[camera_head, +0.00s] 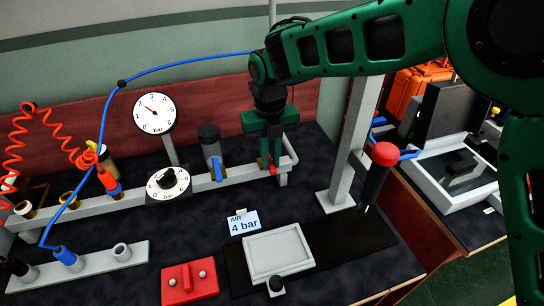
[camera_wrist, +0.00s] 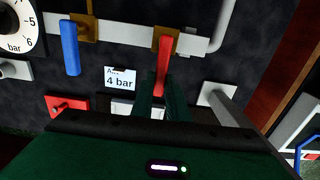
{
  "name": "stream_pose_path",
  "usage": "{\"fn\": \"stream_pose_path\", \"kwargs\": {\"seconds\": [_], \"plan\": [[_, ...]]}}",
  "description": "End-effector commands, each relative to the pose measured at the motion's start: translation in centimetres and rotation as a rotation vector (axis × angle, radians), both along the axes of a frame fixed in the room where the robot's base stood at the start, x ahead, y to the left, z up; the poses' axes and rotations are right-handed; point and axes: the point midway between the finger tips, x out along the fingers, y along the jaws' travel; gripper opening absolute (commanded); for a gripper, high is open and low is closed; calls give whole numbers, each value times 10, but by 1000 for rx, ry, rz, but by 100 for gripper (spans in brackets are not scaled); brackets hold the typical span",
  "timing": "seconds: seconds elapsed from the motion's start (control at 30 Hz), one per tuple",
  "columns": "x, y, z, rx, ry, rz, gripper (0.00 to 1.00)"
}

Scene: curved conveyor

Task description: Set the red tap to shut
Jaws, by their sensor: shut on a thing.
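The red tap (camera_wrist: 164,55) sits on the grey pipe, its red lever reaching out from a brass body and crosswise to the pipe. In the head view only a small part of the red lever (camera_head: 273,171) shows beside my green fingers. My gripper (camera_head: 271,160) is shut on the outer end of this lever; the wrist view shows the green fingertips (camera_wrist: 160,92) around it.
A blue tap (camera_wrist: 70,48) stands left of the red one, also crosswise. A grey post (camera_head: 346,150) and a red-topped black cylinder (camera_head: 385,154) stand to the right. A "4 bar" card (camera_head: 243,222) and a pale tray (camera_head: 249,262) lie in front.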

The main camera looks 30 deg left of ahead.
Motion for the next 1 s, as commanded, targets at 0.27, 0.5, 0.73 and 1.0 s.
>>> {"fn": "stream_pose_path", "kwargs": {"seconds": [0.27, 0.5, 0.73, 1.0], "plan": [[3, 1, 2, 5, -6, -3, 33], [1, 1, 5, 3, -4, -3, 33], [2, 1, 37, 6, -4, -3, 33], [3, 0, 86, 6, -5, -3, 33]]}}
